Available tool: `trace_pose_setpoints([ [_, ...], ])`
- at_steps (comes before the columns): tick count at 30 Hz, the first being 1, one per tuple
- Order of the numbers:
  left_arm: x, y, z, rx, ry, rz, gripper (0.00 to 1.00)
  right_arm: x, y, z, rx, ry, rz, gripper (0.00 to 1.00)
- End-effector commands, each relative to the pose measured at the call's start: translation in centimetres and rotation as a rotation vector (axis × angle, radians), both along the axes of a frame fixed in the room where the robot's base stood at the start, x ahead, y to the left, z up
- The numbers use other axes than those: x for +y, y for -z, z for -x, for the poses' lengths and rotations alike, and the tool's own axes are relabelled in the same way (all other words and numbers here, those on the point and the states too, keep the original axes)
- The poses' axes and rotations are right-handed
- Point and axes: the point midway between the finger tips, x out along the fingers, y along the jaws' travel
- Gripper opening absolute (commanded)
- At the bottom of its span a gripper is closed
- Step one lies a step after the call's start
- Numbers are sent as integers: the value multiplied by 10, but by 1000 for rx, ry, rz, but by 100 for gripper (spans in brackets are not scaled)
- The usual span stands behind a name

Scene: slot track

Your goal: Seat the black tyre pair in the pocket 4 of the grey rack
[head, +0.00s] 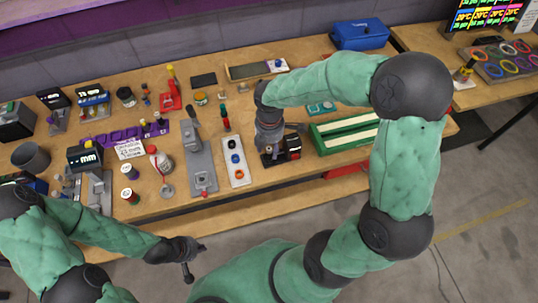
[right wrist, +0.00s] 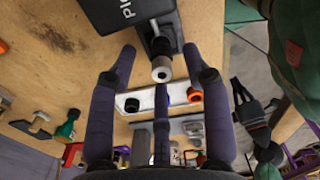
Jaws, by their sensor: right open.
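My right gripper (head: 270,148) is open and low beside a small black stand (head: 292,144) right of the grey rack. In the right wrist view its fingers (right wrist: 158,52) are spread around a short cylinder with a pale face and dark centre (right wrist: 161,72), in front of the stand. This looks like the black tyre pair; I see no contact. The pale grey rack (head: 238,178) stands left of the gripper and holds an orange, a blue and a dark round piece. It also shows in the right wrist view (right wrist: 178,99). Pocket numbers are unreadable. My left gripper (head: 193,260) is open and empty before the table.
A grey fixture with a lever (head: 200,168) stands close left of the rack. A green tray (head: 343,136) lies right of the stand. A purple holder (head: 120,136) and several small tools and jars crowd the left. A blue case (head: 360,35) is at the back.

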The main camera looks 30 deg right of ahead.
Motion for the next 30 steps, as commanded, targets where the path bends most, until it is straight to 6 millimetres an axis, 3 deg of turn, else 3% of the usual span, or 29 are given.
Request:
trace_pose_setpoints([
  [1,0,7,0,0,0,0,0,0,12,2,3,0,-1,49],
  [4,0,10,0,0,0,0,0,0,22,1,1,2,-1,49],
  [12,0,10,0,0,0,0,0,0,24,1,0,2,-1,49],
  [17,0,10,0,0,0,0,0,0,24,1,0,1,-1,4],
  [18,0,10,0,0,0,0,0,0,24,1,0,1,-1,0],
  [30,0,9,0,0,0,0,0,0,22,1,0,1,-1,0],
])
